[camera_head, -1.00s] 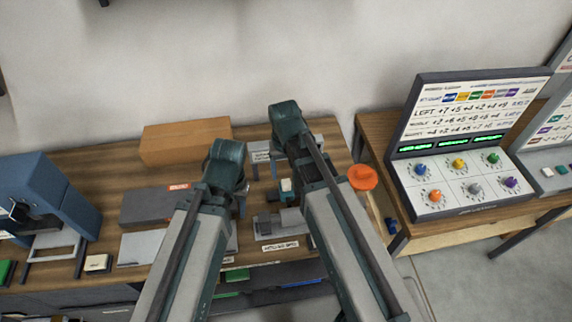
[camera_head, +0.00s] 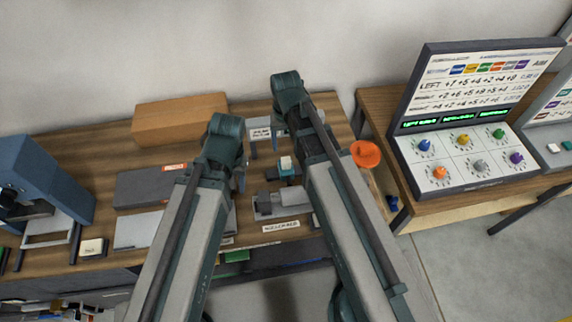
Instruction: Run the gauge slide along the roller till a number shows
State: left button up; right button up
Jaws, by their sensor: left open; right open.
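A small grey device with a block-like body (camera_head: 275,203) stands on the wooden bench between my arms, behind a white label (camera_head: 281,227) too blurred to read surely. A teal block with a pale top (camera_head: 286,164) sits just behind it. I cannot tell for sure which part is the gauge slide or the roller, and no number is legible there. My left gripper (camera_head: 240,178) is open, left of the device and apart from it, partly hidden by its arm. My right gripper (camera_head: 300,122) is open, mostly hidden behind its own arm, which also covers the device's right side.
An orange-brown box (camera_head: 181,118) and a dark grey case (camera_head: 148,186) stand on the bench to the left, with a blue machine (camera_head: 45,185) beyond. An orange round piece (camera_head: 366,154) is at the right edge. A console with knobs (camera_head: 468,160) stands on the right bench.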

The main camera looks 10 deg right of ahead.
aim_at(286, 159)
pick_arm(q)
notch_tip(286, 159, down, 10)
jog(key=b, duration=0.8)
jog(key=shift+r, duration=0.2)
pick_arm(e)
notch_tip(286, 159, down, 10)
jog(key=shift+r, duration=0.2)
grip_shut()
